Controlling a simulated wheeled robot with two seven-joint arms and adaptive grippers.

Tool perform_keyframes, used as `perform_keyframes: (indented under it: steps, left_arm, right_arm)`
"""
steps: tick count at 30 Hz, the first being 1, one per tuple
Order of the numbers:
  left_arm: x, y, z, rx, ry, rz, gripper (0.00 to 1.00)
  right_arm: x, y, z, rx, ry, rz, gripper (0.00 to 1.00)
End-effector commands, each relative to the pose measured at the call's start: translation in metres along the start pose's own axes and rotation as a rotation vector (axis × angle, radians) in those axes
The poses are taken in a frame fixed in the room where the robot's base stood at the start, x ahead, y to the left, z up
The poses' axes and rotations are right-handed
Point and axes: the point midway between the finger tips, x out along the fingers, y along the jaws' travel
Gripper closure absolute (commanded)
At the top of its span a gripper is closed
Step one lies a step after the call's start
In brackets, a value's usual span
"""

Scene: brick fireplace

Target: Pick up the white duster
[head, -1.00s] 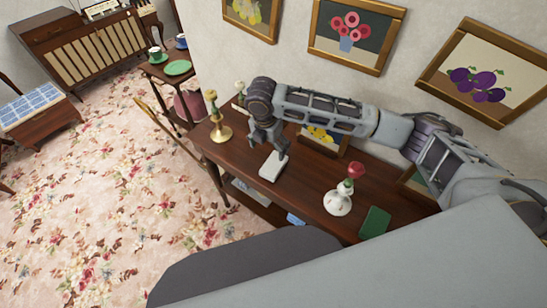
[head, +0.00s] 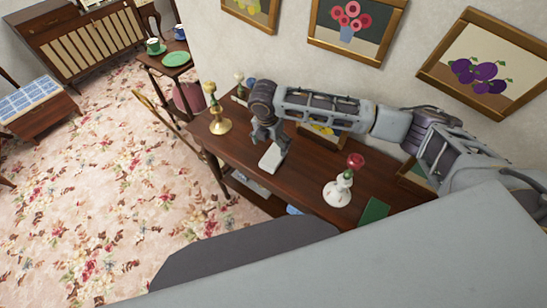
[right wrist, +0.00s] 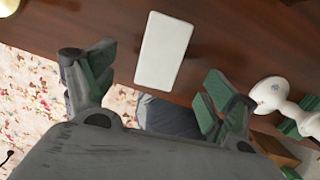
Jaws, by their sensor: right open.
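The white duster (head: 271,158) is a flat white block lying on the brown wooden table (head: 232,158), close to its front edge. It also shows in the right wrist view (right wrist: 163,51), ahead of and between the fingers. My right gripper (head: 270,138) is just above and behind the duster in the head view. In the right wrist view its fingers (right wrist: 152,85) are spread wide with nothing between them, apart from the duster. The fingertips partly overlap the duster's upper end in the head view. My left gripper does not show.
A brass candlestick (head: 219,115) stands left of the gripper. A white vase with a red flower (head: 338,190) and a green book (head: 374,211) are to the right. Picture frames lean at the table's back.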

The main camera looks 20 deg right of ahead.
Motion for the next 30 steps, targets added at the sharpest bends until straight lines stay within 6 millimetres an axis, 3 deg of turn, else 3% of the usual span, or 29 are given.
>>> perform_keyframes:
  steps: [9,23,30]
  left_arm:
    - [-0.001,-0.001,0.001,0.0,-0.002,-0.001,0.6]
    - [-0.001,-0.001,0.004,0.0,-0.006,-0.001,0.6]
    - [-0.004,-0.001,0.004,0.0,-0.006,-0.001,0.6]
  right_arm:
    - [0.035,0.0,0.0,0.0,0.0,0.0,0.14]
    - [0.04,-0.001,0.0,0.0,0.0,-0.001,0.14]
    - [0.056,-0.003,-0.002,-0.001,0.001,-0.003,0.14]
